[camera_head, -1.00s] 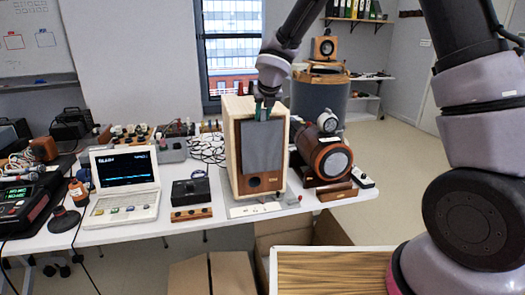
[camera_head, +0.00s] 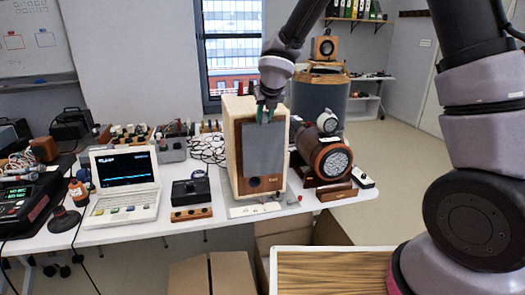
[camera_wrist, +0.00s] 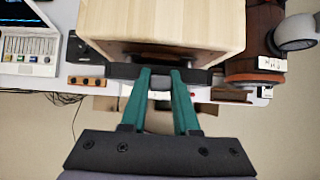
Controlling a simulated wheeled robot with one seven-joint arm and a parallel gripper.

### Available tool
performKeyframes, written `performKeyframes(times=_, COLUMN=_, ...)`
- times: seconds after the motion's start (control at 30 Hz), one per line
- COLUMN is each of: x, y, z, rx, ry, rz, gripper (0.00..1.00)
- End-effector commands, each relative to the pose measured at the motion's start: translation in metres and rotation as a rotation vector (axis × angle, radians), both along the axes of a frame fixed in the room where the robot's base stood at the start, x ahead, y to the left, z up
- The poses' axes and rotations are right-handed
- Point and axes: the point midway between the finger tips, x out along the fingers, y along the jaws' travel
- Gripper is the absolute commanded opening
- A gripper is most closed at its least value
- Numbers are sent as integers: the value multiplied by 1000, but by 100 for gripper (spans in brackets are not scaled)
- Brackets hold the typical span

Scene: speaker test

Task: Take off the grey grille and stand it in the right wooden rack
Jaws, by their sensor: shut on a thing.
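The grey grille (camera_head: 264,150) is upright in front of the light wooden speaker cabinet (camera_head: 236,165). My gripper (camera_head: 265,113) is above it, shut on its top edge. In the wrist view, my teal fingers (camera_wrist: 160,74) pinch the middle of the grille's dark top edge (camera_wrist: 122,71). The edge lies just off the cabinet front (camera_wrist: 160,42), with a narrow dark gap between. The grille hides most of the cabinet's front. A low wooden rack (camera_head: 338,191) is at the table's right front edge, right of the cabinet.
A brown cylindrical device (camera_head: 326,158) lies just behind the rack. A small wooden block with knobs (camera_head: 191,214) and a black box (camera_head: 190,192) are left of the cabinet. A laptop-like device (camera_head: 124,185) is farther left. Open cardboard boxes (camera_head: 290,228) are below the table edge.

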Motion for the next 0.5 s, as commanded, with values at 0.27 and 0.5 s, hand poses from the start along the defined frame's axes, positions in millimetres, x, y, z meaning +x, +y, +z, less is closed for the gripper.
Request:
performKeyframes(times=0.27, x=-10, y=-2, z=1, rx=0, ry=-1, rz=2, gripper=0)
performKeyframes(times=0.5, x=-18, y=-5, z=0, rx=0, ry=-1, rz=1, gripper=0)
